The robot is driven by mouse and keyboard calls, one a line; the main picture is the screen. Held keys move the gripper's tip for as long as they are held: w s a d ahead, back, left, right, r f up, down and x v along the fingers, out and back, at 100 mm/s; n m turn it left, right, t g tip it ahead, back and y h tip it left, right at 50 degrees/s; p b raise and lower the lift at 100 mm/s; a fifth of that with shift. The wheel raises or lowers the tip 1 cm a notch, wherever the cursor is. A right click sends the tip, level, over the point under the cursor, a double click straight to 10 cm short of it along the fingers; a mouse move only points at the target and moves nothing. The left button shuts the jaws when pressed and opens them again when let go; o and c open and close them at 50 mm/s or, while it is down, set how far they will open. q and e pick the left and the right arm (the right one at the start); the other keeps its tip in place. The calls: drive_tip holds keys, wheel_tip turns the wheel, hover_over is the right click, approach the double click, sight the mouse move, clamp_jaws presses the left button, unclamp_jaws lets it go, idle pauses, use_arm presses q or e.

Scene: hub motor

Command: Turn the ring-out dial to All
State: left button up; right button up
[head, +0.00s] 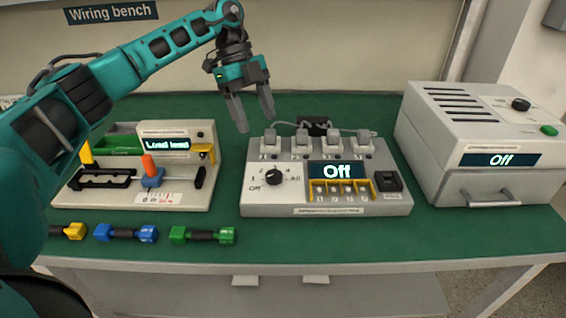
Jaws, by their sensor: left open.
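The ring-out dial (274,178) is a black knob on the left of the grey ring-out box (400,205). Labels Off, several numbers and All surround it; All is at its right. Its exact pointer direction is too small to tell. The box's display (337,171) reads Off. My left gripper (255,120) is open and empty, pointing down above the back left of the box. It is apart from the dial, which lies lower and nearer in the picture. My right gripper is not in view.
A fixture reading "Load lead" (190,190) stands left, with an orange-topped lever (149,166). Yellow, blue (125,233) and green (203,235) leads lie in front. A grey cabinet (430,150) reading Off stands right. Several grey plugs line the box's back. The green mat (330,236) is clear in front.

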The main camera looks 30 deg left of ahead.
sight(274, 174)
use_arm(q)
drive_tip(key=b+x, duration=0.1)
drive_tip(key=x, duration=1.1)
drive_tip(key=shift+s+d+f, duration=0.1)
drive_tip(key=shift+s+f, duration=0.05)
drive_tip(key=shift+f, duration=0.2)
drive_tip(key=c, duration=1)
